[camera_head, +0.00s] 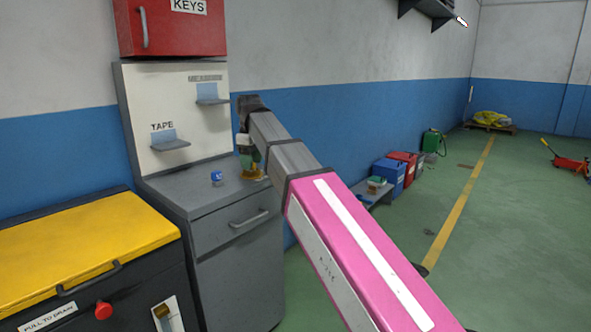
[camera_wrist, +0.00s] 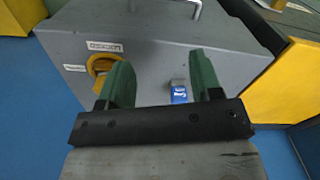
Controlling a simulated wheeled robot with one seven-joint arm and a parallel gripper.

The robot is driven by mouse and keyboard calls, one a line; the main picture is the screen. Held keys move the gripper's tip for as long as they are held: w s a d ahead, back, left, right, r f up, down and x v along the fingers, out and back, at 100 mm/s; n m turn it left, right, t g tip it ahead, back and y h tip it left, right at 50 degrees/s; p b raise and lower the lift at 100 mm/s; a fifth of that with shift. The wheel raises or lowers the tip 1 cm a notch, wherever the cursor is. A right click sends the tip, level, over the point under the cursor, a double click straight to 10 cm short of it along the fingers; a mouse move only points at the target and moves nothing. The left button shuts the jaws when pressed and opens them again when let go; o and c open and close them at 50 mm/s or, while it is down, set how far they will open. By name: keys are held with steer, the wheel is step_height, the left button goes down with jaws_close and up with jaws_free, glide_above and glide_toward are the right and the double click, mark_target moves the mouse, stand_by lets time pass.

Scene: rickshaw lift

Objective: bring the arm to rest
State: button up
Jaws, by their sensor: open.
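My gripper (camera_wrist: 162,72) has two green fingers, spread apart with nothing held between them. In the head view my arm reaches out from the lower right, and my gripper (camera_head: 246,158) hangs down over the grey cabinet top (camera_head: 190,190). A yellow round thing (camera_head: 252,175) lies under it on the cabinet top; it also shows beside the left finger in the wrist view (camera_wrist: 97,67). A small blue item (camera_head: 216,178) stands apart to its left; in the wrist view it appears between the fingers, nearer the right one (camera_wrist: 179,92).
A white back panel (camera_head: 185,105) with small shelves rises behind the cabinet top, under a red key box (camera_head: 180,27). A yellow-lidded dark bin (camera_head: 85,245) stands at left. Blue and red boxes (camera_head: 390,172) line the wall. The green floor (camera_head: 510,230) at right is largely clear.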

steer(key=d+f+m, duration=0.3)
steer(key=d+f, duration=0.6)
steer(key=f, duration=0.3)
steer(key=d+f+m, duration=0.3)
steer(key=d+f, duration=0.5)
steer(key=f, duration=0.4)
steer(key=s+d+f+m, duration=0.3)
steer(key=s+d+f, duration=0.3)
steer(key=d+f, duration=0.2)
steer(key=s+d+f+m, duration=0.4)
steer(key=s+d+f, duration=0.2)
steer(key=f, duration=0.5)
steer(key=shift+s+d+f+m, duration=0.25)
steer(key=shift+d+f+m, duration=0.1)
steer(key=shift+d, duration=0.75)
